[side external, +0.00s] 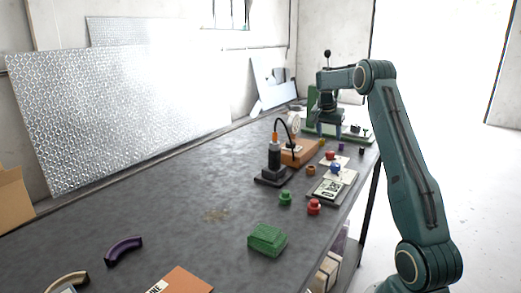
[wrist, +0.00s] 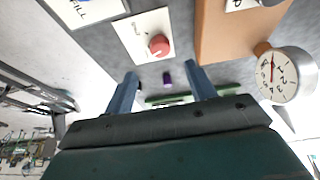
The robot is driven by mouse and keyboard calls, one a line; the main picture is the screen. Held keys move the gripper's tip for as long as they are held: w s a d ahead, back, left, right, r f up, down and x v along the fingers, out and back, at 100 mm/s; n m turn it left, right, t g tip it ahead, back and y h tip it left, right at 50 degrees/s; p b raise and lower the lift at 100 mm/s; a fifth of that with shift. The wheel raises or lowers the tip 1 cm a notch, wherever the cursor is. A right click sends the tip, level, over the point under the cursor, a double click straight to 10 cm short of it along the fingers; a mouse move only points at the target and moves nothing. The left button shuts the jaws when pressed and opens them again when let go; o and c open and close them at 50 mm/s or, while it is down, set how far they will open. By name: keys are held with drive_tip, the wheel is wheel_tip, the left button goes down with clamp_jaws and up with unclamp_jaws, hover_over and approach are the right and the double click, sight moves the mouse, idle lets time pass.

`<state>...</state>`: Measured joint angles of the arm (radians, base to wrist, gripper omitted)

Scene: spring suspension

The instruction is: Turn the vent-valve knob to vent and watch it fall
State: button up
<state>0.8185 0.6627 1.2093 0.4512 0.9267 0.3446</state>
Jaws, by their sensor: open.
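A red knob (wrist: 158,45) sits on a white card in the wrist view, with no readable word on that card. The red knob also shows in the side view (side external: 330,155), just behind a blue knob (side external: 336,167). A card reading FILL (wrist: 95,10) is at the top left of the wrist view. My gripper (wrist: 161,76) is open and empty, its two blue-grey fingers apart, with the red knob beyond the fingertips. In the side view my gripper (side external: 332,118) is over the far end of the bench, apart from the knobs. A white dial gauge (wrist: 287,76) has a red needle.
A black cylinder (side external: 274,158) with an orange top stands beside an orange block (side external: 298,155). A green frame (side external: 312,105) stands at the far end. A small purple piece (wrist: 167,78) lies near my fingers.

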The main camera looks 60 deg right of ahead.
drive_tip(key=w+a+r+n+t, duration=0.1)
drive_tip(key=a+r, duration=0.4)
drive_tip(key=a, duration=0.5)
drive_tip(key=a+r+n+t, duration=0.1)
drive_tip(key=a+r+n, duration=0.3)
drive_tip(key=a, duration=0.6)
drive_tip(key=shift+w+r+n, duration=0.3)
drive_tip(key=shift+w+r, duration=0.05)
drive_tip(key=shift+r, duration=0.85)
drive_tip(key=shift+a, duration=0.15)
drive_tip(key=s+a+r+n+t+y, duration=0.1)
drive_tip(key=s+a+n, duration=0.25)
drive_tip(key=a, duration=0.55)
drive_tip(key=s+a+n+t+y, duration=0.1)
drive_tip(key=s+a+n+t, duration=0.2)
drive_tip(key=a, duration=0.6)
drive_tip(key=s+a+f+n+y, duration=0.2)
drive_tip(key=s+a+f+n, duration=0.4)
drive_tip(key=s+a, duration=0.5)
drive_tip(key=shift+s+a+f, duration=0.15)
drive_tip(key=shift+s+a, duration=0.05)
drive_tip(key=shift+s, duration=0.85)
